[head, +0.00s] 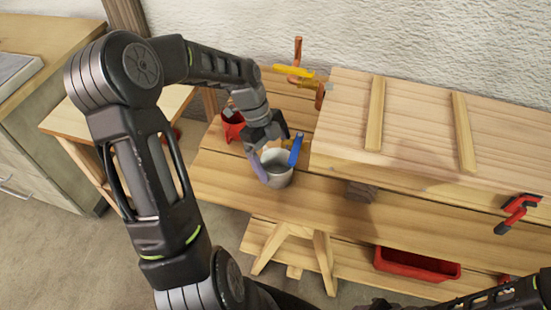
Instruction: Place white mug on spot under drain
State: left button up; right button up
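The white mug (277,168) stands upright on or just over the front planks of the wooden bench; I cannot tell whether it touches them. My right gripper is not clearly visible; only dark arm parts show at the lower right.
A red container (232,125) stands left of my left gripper. A raised wooden panel with two battens (415,125) covers the bench's right side. A dark block (360,191), a red clamp (517,212) and a red tray (416,265) lie to the right.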

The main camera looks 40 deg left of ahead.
pick_arm(q)
jog(key=shift+o, duration=0.7)
jog(key=shift+r, duration=0.25)
jog(key=v, duration=1.1)
jog(key=shift+a+r, duration=0.25)
jog(key=shift+r, duration=0.1)
